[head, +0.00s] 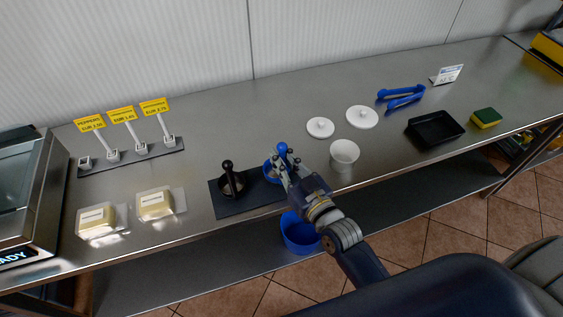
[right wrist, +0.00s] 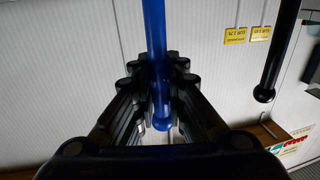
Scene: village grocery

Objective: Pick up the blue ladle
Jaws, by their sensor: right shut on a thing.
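The blue ladle (head: 282,148) stands upright on the right part of a dark mat (head: 262,195) near the counter's front edge. Its handle top shows above my right gripper (head: 284,164), and the fingers hide part of it. In the right wrist view, the blue handle (right wrist: 156,45) runs between the two fingers (right wrist: 158,95), which are shut on it. Whether the ladle is lifted off the mat cannot be told. My left gripper is not in view.
A black-handled ladle (head: 228,172) stands just left on the mat. A white cup (head: 344,153) stands close on the right. White lids (head: 362,117), blue tongs (head: 404,97) and a black tray (head: 435,128) lie further right. A blue bucket (head: 298,236) is below the counter.

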